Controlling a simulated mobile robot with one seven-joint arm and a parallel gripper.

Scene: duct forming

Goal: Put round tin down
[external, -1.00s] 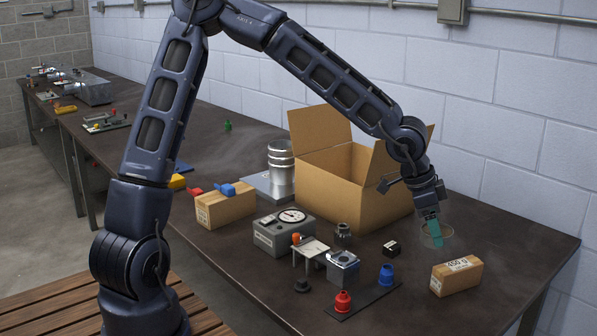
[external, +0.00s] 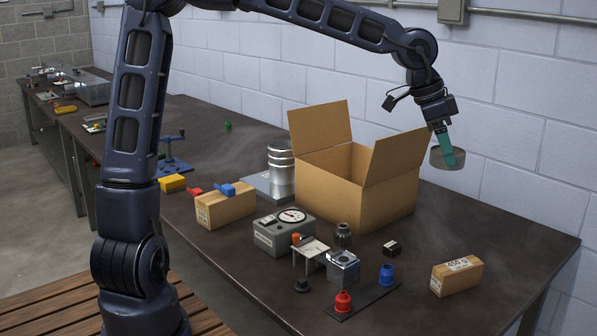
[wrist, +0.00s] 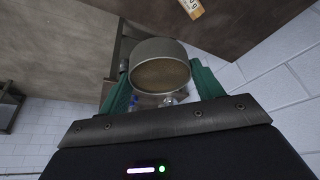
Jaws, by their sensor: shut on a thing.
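The round tin (external: 447,158) is a short grey cylinder held in the air above the right part of the table, to the right of the cardboard box. My gripper (external: 446,153) has green fingers and is shut on the tin. In the wrist view the tin (wrist: 159,66) sits between the two green fingers (wrist: 160,88), with its round brownish face toward the camera. No contact between the tin and the table shows.
The open cardboard box (external: 340,190) stands left of the tin, one flap close to it. A small carton (external: 456,276) lies at the front right, also in the wrist view (wrist: 192,8). A small black block (external: 392,248) lies nearby. The table (external: 500,235) is bare at the right.

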